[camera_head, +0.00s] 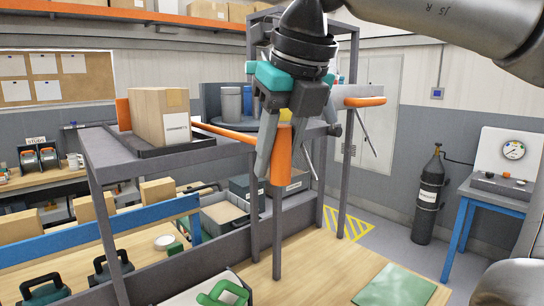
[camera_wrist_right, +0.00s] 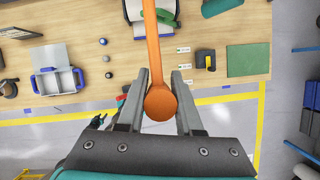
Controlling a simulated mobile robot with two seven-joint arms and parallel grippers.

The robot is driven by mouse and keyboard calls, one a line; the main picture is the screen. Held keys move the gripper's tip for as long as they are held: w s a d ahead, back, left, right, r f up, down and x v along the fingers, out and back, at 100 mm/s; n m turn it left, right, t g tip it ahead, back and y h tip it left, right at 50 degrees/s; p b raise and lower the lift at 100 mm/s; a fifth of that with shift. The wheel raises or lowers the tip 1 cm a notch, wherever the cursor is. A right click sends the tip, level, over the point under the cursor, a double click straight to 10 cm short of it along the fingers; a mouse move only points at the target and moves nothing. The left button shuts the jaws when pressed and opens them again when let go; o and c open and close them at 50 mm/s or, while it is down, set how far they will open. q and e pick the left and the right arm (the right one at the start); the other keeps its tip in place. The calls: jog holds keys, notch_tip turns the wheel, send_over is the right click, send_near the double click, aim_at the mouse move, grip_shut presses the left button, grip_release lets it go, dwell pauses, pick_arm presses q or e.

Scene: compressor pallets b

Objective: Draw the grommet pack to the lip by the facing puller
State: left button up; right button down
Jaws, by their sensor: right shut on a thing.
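A tan cardboard box with a white label (camera_head: 160,117), which looks like the grommet pack, stands upright on a dark tray (camera_head: 205,143) on the raised grey shelf in the head view. An orange plate (camera_head: 122,114) shows at its left. An orange puller (camera_head: 228,134) runs from beside the box to my right gripper (camera_head: 285,168). In the right wrist view, the gripper (camera_wrist_right: 162,82) has its fingers either side of the puller's round orange end (camera_wrist_right: 161,103), shut on it. The box is apart from the gripper. My left gripper is in neither view.
Grey canisters (camera_head: 231,104) stand on the shelf behind the puller. Another orange handle (camera_head: 365,101) sticks out at the shelf's right. A wooden bench with a green mat (camera_head: 396,286) lies below. A black gas cylinder (camera_head: 429,195) stands at right.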

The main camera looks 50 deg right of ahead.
jog(key=shift+r, duration=0.15)
jog(key=c, duration=0.6)
grip_release()
jog(key=v, duration=1.5)
jog(key=shift+s+a+p, duration=0.1)
jog(key=shift+a+p, duration=0.05)
jog(key=shift+p, duration=0.25)
